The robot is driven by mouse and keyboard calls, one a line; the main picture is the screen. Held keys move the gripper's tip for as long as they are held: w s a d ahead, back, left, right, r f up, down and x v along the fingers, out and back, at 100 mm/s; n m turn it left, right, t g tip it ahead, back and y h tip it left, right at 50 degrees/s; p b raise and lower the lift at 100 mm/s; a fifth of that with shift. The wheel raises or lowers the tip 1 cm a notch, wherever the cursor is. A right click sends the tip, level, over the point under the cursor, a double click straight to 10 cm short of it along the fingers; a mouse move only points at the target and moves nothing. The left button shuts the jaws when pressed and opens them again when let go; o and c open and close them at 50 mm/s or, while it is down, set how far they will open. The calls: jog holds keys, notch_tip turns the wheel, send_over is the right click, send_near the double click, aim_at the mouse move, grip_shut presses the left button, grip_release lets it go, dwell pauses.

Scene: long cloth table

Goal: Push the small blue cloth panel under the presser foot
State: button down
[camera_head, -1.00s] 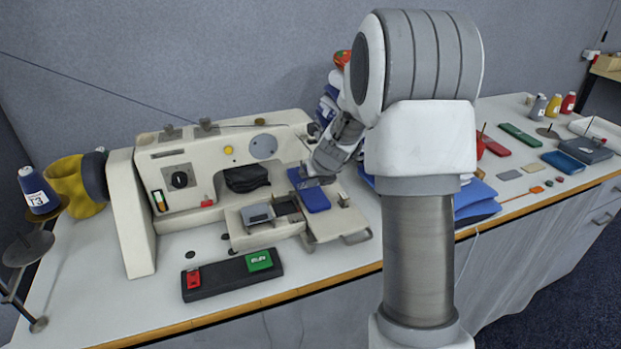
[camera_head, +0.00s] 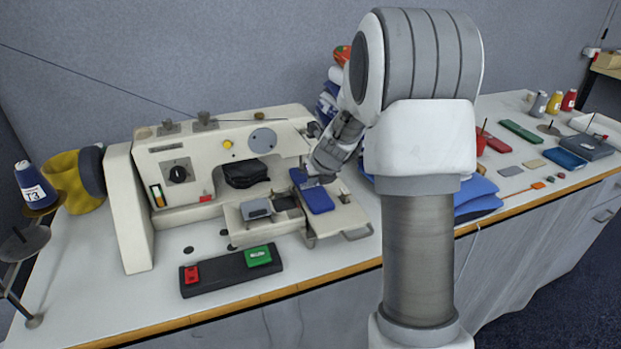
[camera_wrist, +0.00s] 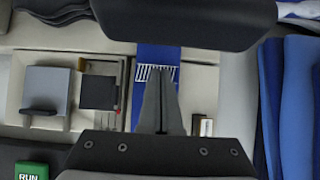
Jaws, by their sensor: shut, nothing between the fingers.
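The small blue cloth panel (camera_head: 317,199) lies flat on the pale plate (camera_head: 345,220) at the right end of the white sewing machine (camera_head: 190,150). My gripper (camera_head: 315,181) is shut and empty, pointing down at the far part of the panel. In the wrist view the closed fingertips (camera_wrist: 160,72) sit over the blue panel (camera_wrist: 140,100), beside a white striped mark. Whether they touch the cloth I cannot tell. The presser foot cannot be made out clearly; the machine head and my gripper crowd that spot.
A grey block (camera_head: 256,209) and a dark square plate (camera_head: 285,202) lie left of the panel. A black pedal box with red and green buttons (camera_head: 232,271) sits in front. Folded blue cloth (camera_head: 474,192) lies to the right, partly behind my arm.

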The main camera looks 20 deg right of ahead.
aim_at(315, 193)
jog(key=shift+s+a+f, duration=0.1)
jog(key=shift+s+f, duration=0.15)
jog(key=shift+s, duration=0.5)
jog(key=shift+s+f, duration=0.2)
jog(key=shift+s, duration=0.55)
jog(key=shift+w+r+p, duration=0.1)
jog(key=shift+r+p, duration=0.7)
jog(key=shift+r, duration=0.05)
